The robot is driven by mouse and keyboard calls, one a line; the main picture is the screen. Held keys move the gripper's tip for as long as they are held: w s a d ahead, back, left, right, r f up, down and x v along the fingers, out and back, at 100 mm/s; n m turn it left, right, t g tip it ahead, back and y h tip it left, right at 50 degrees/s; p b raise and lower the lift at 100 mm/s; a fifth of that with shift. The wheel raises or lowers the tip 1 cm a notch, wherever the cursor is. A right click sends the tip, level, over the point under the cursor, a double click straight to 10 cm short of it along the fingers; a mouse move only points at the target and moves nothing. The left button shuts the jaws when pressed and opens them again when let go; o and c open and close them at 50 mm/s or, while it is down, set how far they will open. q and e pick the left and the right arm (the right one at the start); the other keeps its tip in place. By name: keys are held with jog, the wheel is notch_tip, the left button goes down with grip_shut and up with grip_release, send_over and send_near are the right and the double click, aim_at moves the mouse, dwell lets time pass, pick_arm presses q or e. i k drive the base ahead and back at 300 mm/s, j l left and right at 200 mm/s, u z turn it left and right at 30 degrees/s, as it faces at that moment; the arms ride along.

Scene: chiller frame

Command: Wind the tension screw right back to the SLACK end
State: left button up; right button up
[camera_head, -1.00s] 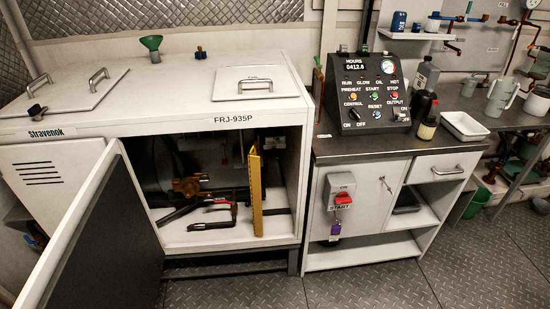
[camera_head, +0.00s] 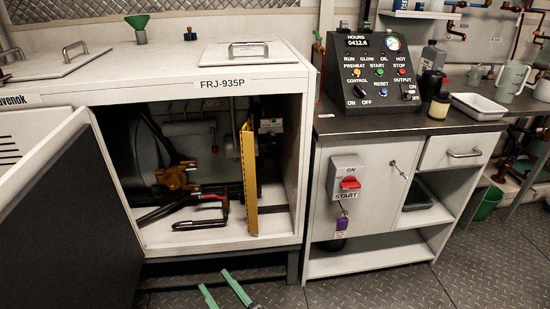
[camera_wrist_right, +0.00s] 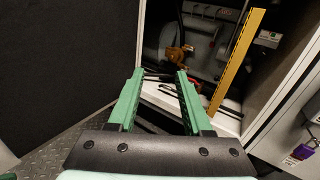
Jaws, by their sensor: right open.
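The machine cabinet marked FRJ-935P (camera_head: 150,90) stands with its front compartment open. I cannot pick out the tension screw or its SLACK mark; the inside is dark and partly hidden by an upright yellow strip (camera_head: 249,180). A brass-coloured part (camera_head: 178,178) sits deep inside on the left and also shows in the right wrist view (camera_wrist_right: 180,54). My right gripper (camera_head: 221,284) has two green fingers, spread apart and empty, low in front of the compartment. In the right wrist view, its fingers (camera_wrist_right: 159,75) point toward the opening. My left gripper is not in view.
The dark-faced door (camera_head: 65,225) stands open on the left. A bent black bar tool with a red patch (camera_head: 205,222) lies on the compartment floor. A bench with a control panel (camera_head: 372,75) and a red switch (camera_head: 349,183) stands at the right. The floor in front is clear.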

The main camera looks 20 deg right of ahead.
aim_at(270, 140)
jog(key=i+z, duration=0.4)
jog(key=i, duration=0.5)
jog(key=i+j+z, duration=0.1)
jog(key=i+z, duration=0.3)
jog(key=i, duration=0.45)
